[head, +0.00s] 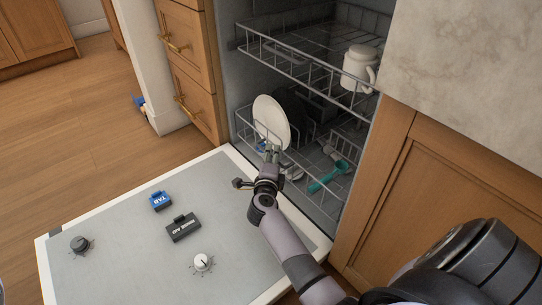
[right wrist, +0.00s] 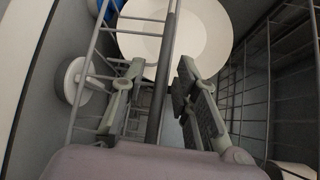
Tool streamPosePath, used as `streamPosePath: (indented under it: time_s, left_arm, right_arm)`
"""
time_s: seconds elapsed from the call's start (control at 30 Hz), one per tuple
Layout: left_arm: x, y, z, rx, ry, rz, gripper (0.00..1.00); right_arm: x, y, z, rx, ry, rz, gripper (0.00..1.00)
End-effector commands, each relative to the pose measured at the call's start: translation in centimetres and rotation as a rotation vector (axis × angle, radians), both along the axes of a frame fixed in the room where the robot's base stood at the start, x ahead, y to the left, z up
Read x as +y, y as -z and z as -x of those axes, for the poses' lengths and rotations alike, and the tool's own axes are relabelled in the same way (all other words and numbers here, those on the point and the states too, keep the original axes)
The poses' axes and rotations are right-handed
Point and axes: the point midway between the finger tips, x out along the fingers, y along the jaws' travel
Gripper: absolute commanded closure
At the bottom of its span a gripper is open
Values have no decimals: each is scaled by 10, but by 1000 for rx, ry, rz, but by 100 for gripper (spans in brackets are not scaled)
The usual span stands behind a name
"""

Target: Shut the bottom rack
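The bottom rack (head: 243,128) is a grey wire basket low in the open dishwasher, with its front near the opening. It holds a white plate (head: 269,117) standing on edge and a teal utensil (head: 327,178). My right gripper (head: 271,153) is at the front of the rack, just below the plate. In the right wrist view its two fingers (right wrist: 160,95) stand apart, with a dark upright bar passing between them and the plate beyond. Whether they touch the bar I cannot tell. My left gripper is not in view.
The dishwasher door (head: 120,235) lies folded down, with a blue piece, a dark piece and knobs on it. The upper rack (head: 300,70) holds a white mug (head: 359,67). Wooden drawers (head: 190,65) and a cabinet (head: 430,200) flank the opening. Open floor (head: 75,120) lies left.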

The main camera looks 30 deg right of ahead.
Motion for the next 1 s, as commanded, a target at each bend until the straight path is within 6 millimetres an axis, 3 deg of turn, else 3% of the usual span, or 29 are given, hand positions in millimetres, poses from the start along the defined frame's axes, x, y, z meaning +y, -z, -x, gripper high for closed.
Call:
streamPosePath:
  time_s: [0.4,1.0]
  left_arm:
    - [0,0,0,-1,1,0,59]
    - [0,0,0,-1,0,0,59]
  right_arm:
    - [0,1,0,1,0,-1,100]
    - [1,5,1,5,0,-8,100]
